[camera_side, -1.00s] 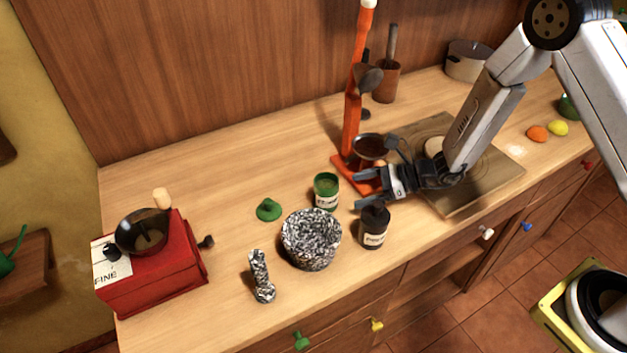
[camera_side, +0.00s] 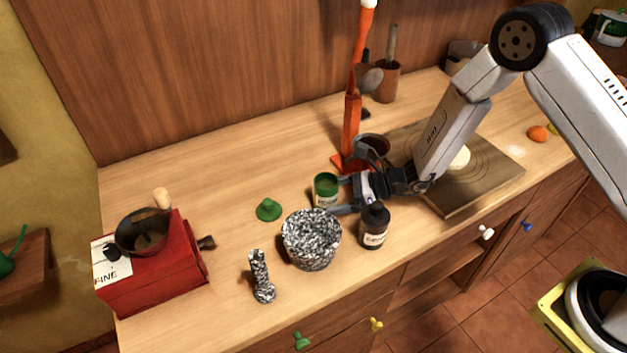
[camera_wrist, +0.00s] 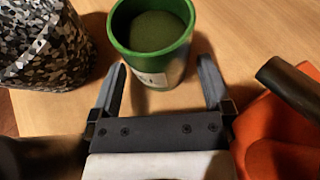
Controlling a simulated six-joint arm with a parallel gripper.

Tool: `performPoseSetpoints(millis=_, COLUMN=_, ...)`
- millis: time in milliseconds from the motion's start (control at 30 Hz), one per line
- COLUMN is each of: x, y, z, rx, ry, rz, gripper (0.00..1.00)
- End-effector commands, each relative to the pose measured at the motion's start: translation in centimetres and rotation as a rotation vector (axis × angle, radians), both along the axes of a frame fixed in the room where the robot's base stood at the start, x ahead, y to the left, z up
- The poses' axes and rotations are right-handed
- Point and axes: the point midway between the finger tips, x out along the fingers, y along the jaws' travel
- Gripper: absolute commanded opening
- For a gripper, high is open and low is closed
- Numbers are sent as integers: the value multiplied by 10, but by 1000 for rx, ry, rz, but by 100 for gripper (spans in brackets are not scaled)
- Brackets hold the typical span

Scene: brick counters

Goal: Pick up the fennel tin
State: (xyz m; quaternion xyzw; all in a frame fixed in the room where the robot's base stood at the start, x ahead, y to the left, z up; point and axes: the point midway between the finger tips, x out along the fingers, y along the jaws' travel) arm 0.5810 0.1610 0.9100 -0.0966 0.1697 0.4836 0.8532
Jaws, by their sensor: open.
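The green tin (camera_side: 323,188), open at the top and full of green powder, stands upright on the counter; I take it for the fennel tin, though its label is not readable. My gripper (camera_side: 341,196) is low over the counter at the tin's right side, open and empty. In the wrist view, the tin (camera_wrist: 150,60) is straight ahead of the gripper (camera_wrist: 162,68), and the fingers reach to either side of its near face. The green lid (camera_side: 268,209) with a knob lies on the counter left of the tin.
A dark labelled bottle (camera_side: 374,228) stands close to the gripper's near side. A speckled mortar (camera_side: 311,240) is near the tin, its pestle (camera_side: 261,278) to the left. An orange stand (camera_side: 350,130) is behind. A red grinder (camera_side: 150,270) is far left; a board (camera_side: 470,190) lies right.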

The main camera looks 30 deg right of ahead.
Motion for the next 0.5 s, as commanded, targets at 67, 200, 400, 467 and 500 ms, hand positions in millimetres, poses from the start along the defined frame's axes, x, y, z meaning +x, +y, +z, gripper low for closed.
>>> performPoseSetpoints(millis=67, x=4, y=7, z=-4, rx=0, ry=1, rz=2, gripper=100)
performPoseSetpoints(millis=200, x=8, y=13, z=-7, rx=1, ry=2, rz=-1, gripper=100)
performPoseSetpoints(millis=400, x=8, y=14, z=-7, rx=0, ry=0, rz=-1, gripper=100)
performPoseSetpoints(millis=467, x=8, y=14, z=-7, rx=0, ry=0, rz=-1, gripper=100)
performPoseSetpoints(millis=500, x=8, y=14, z=-7, rx=0, ry=0, rz=-1, gripper=100)
